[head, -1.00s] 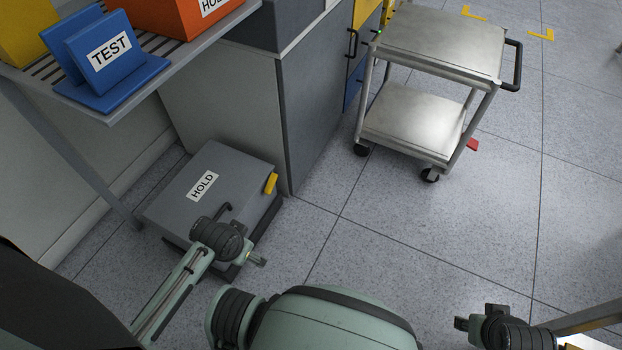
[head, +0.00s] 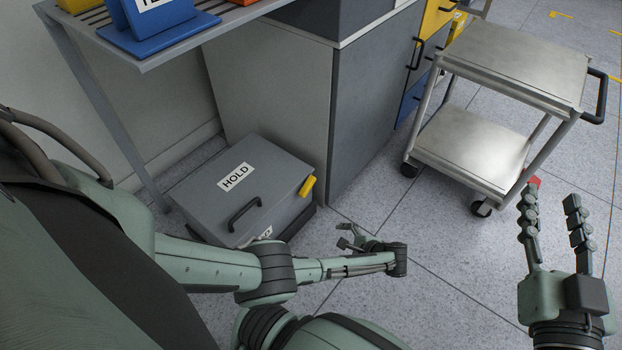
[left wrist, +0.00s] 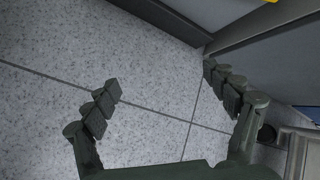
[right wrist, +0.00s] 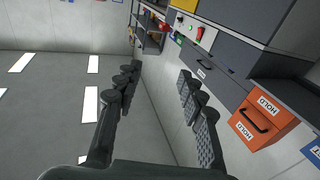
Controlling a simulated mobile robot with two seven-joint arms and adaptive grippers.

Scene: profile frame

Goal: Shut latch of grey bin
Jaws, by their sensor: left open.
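The grey bin (head: 205,190) sits on the floor under the shelf, lid down, with a HOLD label and black handle on top. Its yellow latch (head: 307,186) is on the lid's right edge; I cannot tell whether it is shut. My left gripper (head: 345,236) is open and empty, low in front and to the right of the bin, apart from the latch. In the left wrist view its spread fingers (left wrist: 162,78) have bare floor between them. My right gripper (head: 553,200) is open and empty, far right, in front of the cart.
A grey cabinet (head: 350,105) stands right behind the bin. A metal shelf (head: 215,30) overhangs it, holding a blue TEST bin (head: 160,15). A steel cart (head: 510,60) stands at the right. An orange HOLD bin (right wrist: 262,118) shows in the right wrist view.

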